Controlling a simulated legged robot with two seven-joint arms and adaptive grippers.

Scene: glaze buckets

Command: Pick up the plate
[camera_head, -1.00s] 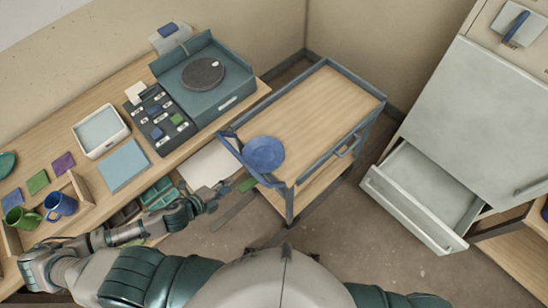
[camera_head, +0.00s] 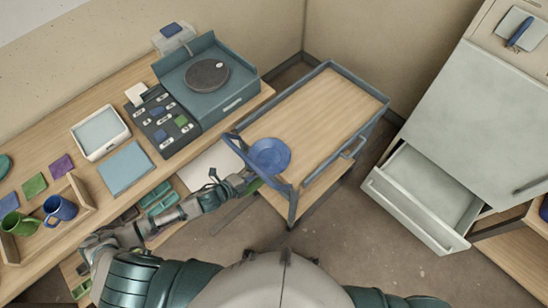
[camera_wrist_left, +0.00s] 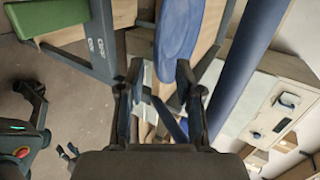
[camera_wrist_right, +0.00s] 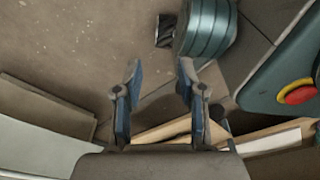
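The blue plate (camera_head: 269,156) lies at the near left end of the wooden-topped cart (camera_head: 318,112), beside its raised blue-grey rail. My left gripper (camera_head: 246,178) is just left of the plate, near the cart's corner. The left gripper (camera_wrist_left: 160,72) is open there, and I cannot tell whether a finger touches the plate. My right gripper (camera_wrist_right: 159,72) is open and empty over the floor in the right wrist view; it is hidden in the head view.
The cart's rails (camera_head: 293,205) stand close to my left gripper. A long bench (camera_head: 90,175) on the left holds a wooden tray with mugs (camera_head: 60,208), coloured tiles and a turntable box (camera_head: 206,75). A pale cabinet with an open drawer (camera_head: 415,198) stands right.

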